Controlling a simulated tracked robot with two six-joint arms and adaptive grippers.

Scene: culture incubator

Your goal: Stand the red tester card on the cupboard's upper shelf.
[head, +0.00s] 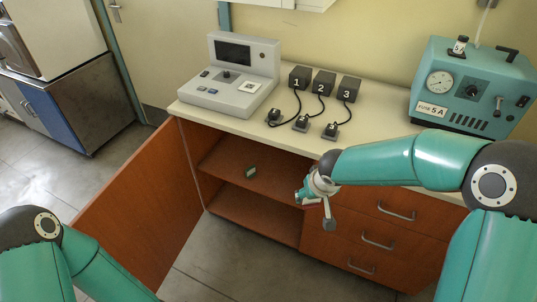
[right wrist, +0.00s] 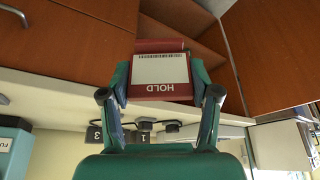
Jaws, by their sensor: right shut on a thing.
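In the head view my right gripper (head: 314,198) is in front of the cupboard's right side, by the drawers. I cannot make out the card there. The open cupboard (head: 188,160) has an upper shelf (head: 225,160) and a lower shelf (head: 240,215). Both show in part in the right wrist view. My left arm shows at the lower left; its gripper is out of view.
The cupboard door (head: 140,210) is swung open on the left. Drawers (head: 375,235) are on the right. The counter (head: 375,125) holds a grey console (head: 235,75), numbered black boxes (head: 323,83) and a teal device (head: 470,85).

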